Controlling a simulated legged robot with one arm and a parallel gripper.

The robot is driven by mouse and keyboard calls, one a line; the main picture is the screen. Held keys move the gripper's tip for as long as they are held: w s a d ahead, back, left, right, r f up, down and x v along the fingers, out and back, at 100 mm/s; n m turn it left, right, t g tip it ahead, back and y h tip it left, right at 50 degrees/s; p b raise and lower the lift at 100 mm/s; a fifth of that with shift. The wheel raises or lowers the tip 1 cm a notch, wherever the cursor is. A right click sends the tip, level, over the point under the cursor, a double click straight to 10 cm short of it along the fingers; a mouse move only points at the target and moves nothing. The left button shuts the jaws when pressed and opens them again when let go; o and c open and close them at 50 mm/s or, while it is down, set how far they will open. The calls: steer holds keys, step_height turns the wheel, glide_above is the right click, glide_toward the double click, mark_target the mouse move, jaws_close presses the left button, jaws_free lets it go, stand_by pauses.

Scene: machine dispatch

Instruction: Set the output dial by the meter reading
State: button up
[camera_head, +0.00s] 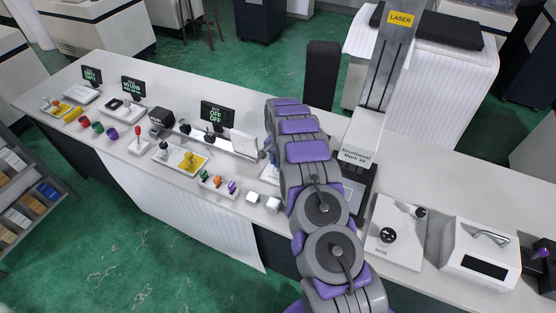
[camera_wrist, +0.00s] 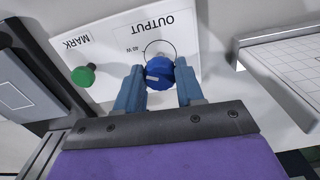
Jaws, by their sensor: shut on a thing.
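The blue output dial (camera_wrist: 159,73) sits on a white panel (camera_wrist: 112,48) marked OUTPUT in the wrist view. A "40 W" label and a thin arc lie at its upper edge. A pale mark shows on the dial's face. My gripper (camera_wrist: 160,85) has its two blue fingers on either side of the dial, closed on it. I cannot pick out a meter with a readable value in either view.
A green MARK button (camera_wrist: 83,76) is left of the dial. The laser machine (camera_head: 361,150) stands right of my arm. Small screens (camera_head: 217,115), coloured parts and trays cover the bench to the left. A white box (camera_head: 490,250) stands at right.

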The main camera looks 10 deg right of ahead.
steer(key=shift+w+r, duration=0.1)
stand_by(0.4)
steer(key=o, duration=1)
steer(key=shift+a, duration=0.1)
steer(key=shift+o, duration=0.2)
step_height(320, 180, up, 17)
steer(key=shift+p, duration=0.45)
steer(key=shift+r, duration=0.1)
